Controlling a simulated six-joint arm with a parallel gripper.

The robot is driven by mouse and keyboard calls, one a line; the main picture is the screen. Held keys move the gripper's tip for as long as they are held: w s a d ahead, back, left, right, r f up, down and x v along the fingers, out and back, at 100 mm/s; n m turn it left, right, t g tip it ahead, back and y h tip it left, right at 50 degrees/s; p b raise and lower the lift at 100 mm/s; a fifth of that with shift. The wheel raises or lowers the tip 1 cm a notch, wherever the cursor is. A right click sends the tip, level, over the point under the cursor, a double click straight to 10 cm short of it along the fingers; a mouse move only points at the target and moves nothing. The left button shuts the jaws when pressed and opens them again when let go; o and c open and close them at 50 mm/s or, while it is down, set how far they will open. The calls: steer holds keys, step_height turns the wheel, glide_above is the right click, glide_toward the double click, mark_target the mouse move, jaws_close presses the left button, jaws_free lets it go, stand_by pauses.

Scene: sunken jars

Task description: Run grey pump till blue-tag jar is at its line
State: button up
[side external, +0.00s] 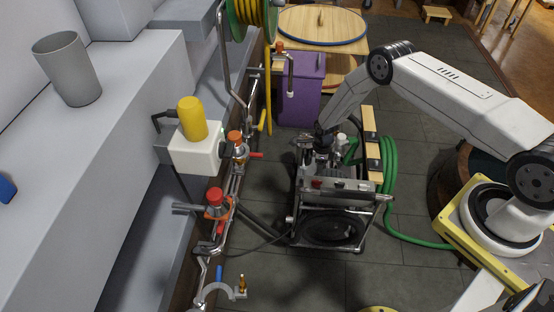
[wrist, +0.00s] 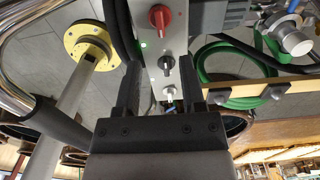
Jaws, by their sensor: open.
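A metal-framed machine (side external: 330,205) stands on the floor in the side view; I cannot tell whether it is the grey pump. Its control panel (wrist: 177,45) shows in the wrist view with a red knob (wrist: 159,17), a black knob (wrist: 166,64), a small white knob (wrist: 169,93) and a lit green lamp (wrist: 143,44). My gripper (wrist: 160,80) is open, its fingers on either side of the panel's lower part in the picture. In the side view my gripper (side external: 322,150) is over the machine. Contact cannot be told. No jar with a blue tag can be made out.
Pipes with an orange-red valve (side external: 215,199) and a white box with a yellow cap (side external: 194,145) line the left ledge. A grey cup (side external: 68,68) stands on the ledge. A green hose (side external: 389,180) hangs right of the machine. A purple cabinet (side external: 300,95) stands behind.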

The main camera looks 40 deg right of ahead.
mark_target(317, 182)
steer(key=shift+f, duration=0.1)
steer(key=shift+f, duration=3.75)
steer(key=shift+f, duration=0.1)
jaws_close()
